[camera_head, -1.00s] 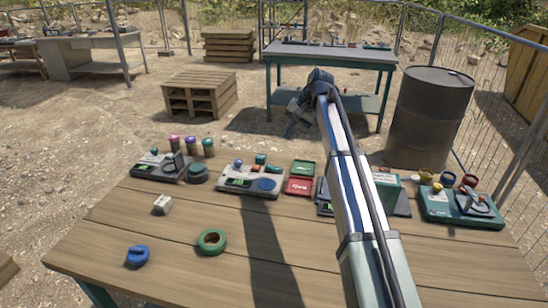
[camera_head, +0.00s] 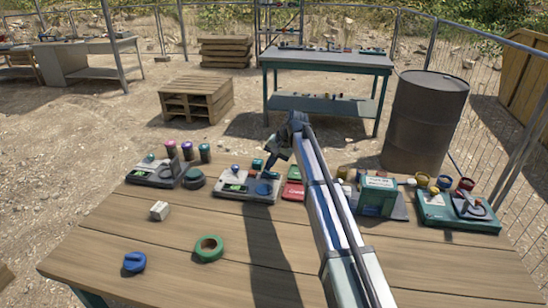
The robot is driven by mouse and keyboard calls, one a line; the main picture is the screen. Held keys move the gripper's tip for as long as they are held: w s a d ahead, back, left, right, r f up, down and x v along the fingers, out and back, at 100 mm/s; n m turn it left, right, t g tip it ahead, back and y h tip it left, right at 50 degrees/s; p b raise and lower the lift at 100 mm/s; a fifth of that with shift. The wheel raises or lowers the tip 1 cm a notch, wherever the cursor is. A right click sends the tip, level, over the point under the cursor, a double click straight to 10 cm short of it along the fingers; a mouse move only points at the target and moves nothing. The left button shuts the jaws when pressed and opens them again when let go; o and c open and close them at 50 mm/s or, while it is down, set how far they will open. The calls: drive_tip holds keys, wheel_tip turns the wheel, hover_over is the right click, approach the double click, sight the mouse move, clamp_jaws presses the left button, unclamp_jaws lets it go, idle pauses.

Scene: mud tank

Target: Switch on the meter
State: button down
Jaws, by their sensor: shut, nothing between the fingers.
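Several bench instruments stand along the back of the wooden table, and I cannot tell for sure which is the meter. A light grey instrument (camera_head: 240,197) at the middle has a small green display, a blue knob and a blue disc. A dark instrument (camera_head: 150,177) at the left also has a green patch. A teal instrument (camera_head: 455,213) stands at the right, and a teal box on a grey base (camera_head: 377,195) is partly behind my arm. My gripper (camera_head: 269,173) is shut and empty, pointing down over the right part of the light grey instrument. Contact cannot be told.
A red and green box (camera_head: 293,190) is close to the right of my gripper. Coloured jars (camera_head: 187,151) stand at the back left. A white block (camera_head: 159,210), a green ring (camera_head: 208,256) and a blue piece (camera_head: 134,262) lie in front. The table's front middle is clear.

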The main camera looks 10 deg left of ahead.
sight(272, 174)
drive_tip(key=shift+a+f, duration=0.15)
drive_tip(key=shift+f, duration=0.2)
drive_tip(key=shift+a, duration=0.1)
drive_tip(key=shift+a+f+h, duration=0.3)
drive_tip(key=shift+h, duration=0.2)
drive_tip(key=shift+d, duration=0.3)
drive_tip(key=shift+d+r, duration=0.15)
drive_tip(key=shift+d, duration=0.45)
wheel_tip(272, 174, up, 14)
idle(0.7)
